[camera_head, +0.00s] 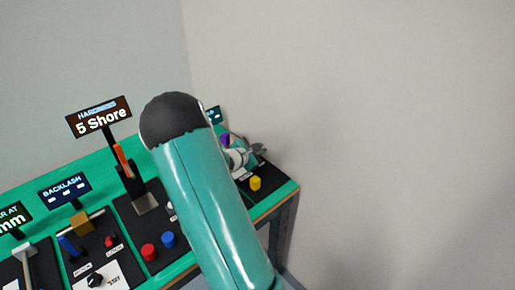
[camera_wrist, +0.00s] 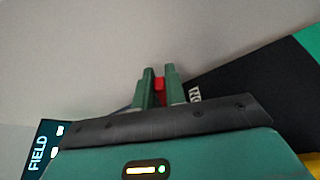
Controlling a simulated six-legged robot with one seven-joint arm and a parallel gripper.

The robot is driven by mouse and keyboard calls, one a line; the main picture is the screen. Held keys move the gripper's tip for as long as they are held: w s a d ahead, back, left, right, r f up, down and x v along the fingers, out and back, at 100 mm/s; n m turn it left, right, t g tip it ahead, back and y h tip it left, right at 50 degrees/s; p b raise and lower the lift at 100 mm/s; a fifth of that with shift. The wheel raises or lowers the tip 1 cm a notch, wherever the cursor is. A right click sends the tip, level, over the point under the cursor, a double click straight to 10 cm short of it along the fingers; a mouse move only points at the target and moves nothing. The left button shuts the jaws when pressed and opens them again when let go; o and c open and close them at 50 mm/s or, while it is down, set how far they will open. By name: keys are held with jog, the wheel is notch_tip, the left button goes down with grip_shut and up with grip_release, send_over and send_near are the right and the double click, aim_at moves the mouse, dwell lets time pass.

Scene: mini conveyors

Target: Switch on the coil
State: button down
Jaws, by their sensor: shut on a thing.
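In the wrist view my gripper (camera_wrist: 160,88) has its two green fingers close together on a small red piece (camera_wrist: 159,84) at the edge of a black panel (camera_wrist: 245,82). Only a narrow strip of the red piece shows between the fingers; I cannot tell its full shape. In the head view my gripper (camera_head: 258,150) is over the far right end of the bench, partly hidden by my arm. A dark display reading FIELD (camera_wrist: 40,150) stands at the lower left of the wrist view. I cannot make out a coil.
The green bench (camera_head: 285,188) carries several black panels with controls. A yellow knob (camera_head: 255,183) is just below my gripper. A purple part (camera_head: 225,139) is beside it. Red (camera_head: 149,252) and blue (camera_head: 168,239) buttons and a HARDNESS display (camera_head: 99,117) are to the left.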

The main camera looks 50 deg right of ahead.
jog(key=shift+s+a, duration=0.1)
dwell(0.4)
jog(key=c, duration=1.4)
grip_release()
jog(key=shift+c, duration=0.2)
jog(key=shift+a, duration=0.1)
jog(key=v, duration=1.3)
jog(key=shift+a, duration=0.3)
